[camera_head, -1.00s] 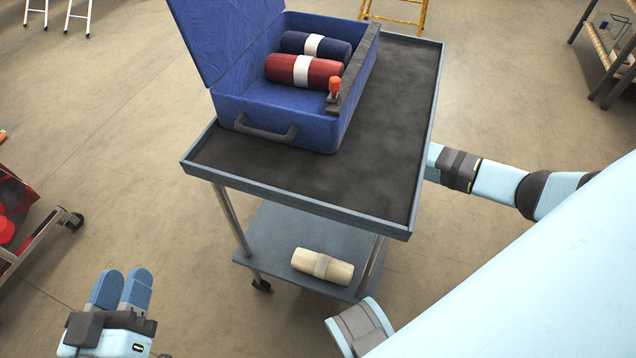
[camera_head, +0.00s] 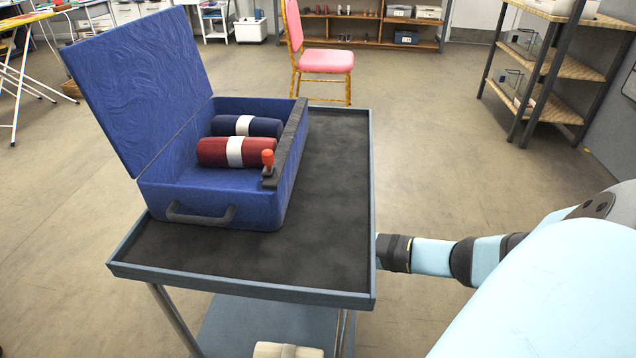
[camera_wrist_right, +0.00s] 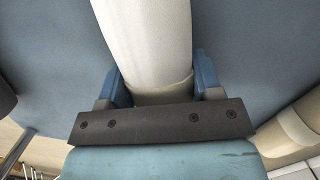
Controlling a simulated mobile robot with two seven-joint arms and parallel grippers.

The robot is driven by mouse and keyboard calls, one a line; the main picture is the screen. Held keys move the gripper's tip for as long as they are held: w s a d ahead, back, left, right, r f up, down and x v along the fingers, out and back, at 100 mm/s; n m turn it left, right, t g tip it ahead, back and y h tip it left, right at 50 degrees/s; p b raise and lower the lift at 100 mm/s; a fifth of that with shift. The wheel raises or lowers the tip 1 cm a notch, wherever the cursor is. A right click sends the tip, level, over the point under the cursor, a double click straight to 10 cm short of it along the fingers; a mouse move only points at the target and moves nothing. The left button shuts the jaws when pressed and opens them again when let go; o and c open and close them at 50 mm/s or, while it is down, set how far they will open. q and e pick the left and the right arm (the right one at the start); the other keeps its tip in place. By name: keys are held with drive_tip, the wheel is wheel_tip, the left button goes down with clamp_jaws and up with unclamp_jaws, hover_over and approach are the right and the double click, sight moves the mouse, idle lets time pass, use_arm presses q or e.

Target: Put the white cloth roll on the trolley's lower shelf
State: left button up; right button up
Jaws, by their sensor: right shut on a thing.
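In the right wrist view my right gripper (camera_wrist_right: 162,80) is shut on the white cloth roll (camera_wrist_right: 145,40), with one blue finger on each side of it. The blue-grey lower shelf (camera_wrist_right: 260,60) fills the background close behind the roll; I cannot tell whether the roll touches it. In the head view the trolley's lower shelf (camera_head: 235,325) shows under the top, and the right gripper and its roll are hidden. My left gripper is out of view.
A cream roll (camera_head: 288,351) lies on the lower shelf, beside my right gripper. An open blue case (camera_head: 225,205) with a red roll (camera_head: 212,152) and a navy roll (camera_head: 260,126) stands on the trolley's dark top (camera_head: 335,190). A pink chair (camera_head: 325,61) stands behind.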

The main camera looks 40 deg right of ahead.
drive_tip(key=o, duration=1)
drive_tip(key=shift+c, duration=0.2)
drive_tip(key=shift+r, duration=0.25)
drive_tip(key=r+p, duration=0.1)
drive_tip(key=r, duration=0.1)
drive_tip(key=r+p, duration=0.1)
drive_tip(key=r, duration=0.1)
drive_tip(key=r+p, duration=0.1)
drive_tip(key=r, duration=0.1)
drive_tip(key=shift+w+a+r+p, duration=0.25)
drive_tip(key=shift+a+r+p, duration=0.05)
drive_tip(key=shift+a+r, duration=0.1)
drive_tip(key=r, duration=0.1)
drive_tip(key=r+p, duration=0.1)
drive_tip(key=r, duration=0.1)
drive_tip(key=shift+w+a+r, duration=0.1)
drive_tip(key=shift+a+r, duration=0.2)
drive_tip(key=shift+r, duration=0.1)
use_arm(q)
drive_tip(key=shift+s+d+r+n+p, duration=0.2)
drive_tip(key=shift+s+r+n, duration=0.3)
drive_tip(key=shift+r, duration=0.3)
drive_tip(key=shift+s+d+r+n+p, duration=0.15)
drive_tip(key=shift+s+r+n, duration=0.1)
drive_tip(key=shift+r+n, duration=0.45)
use_arm(e)
drive_tip(key=shift+a+r, duration=0.1)
drive_tip(key=shift+r, duration=0.35)
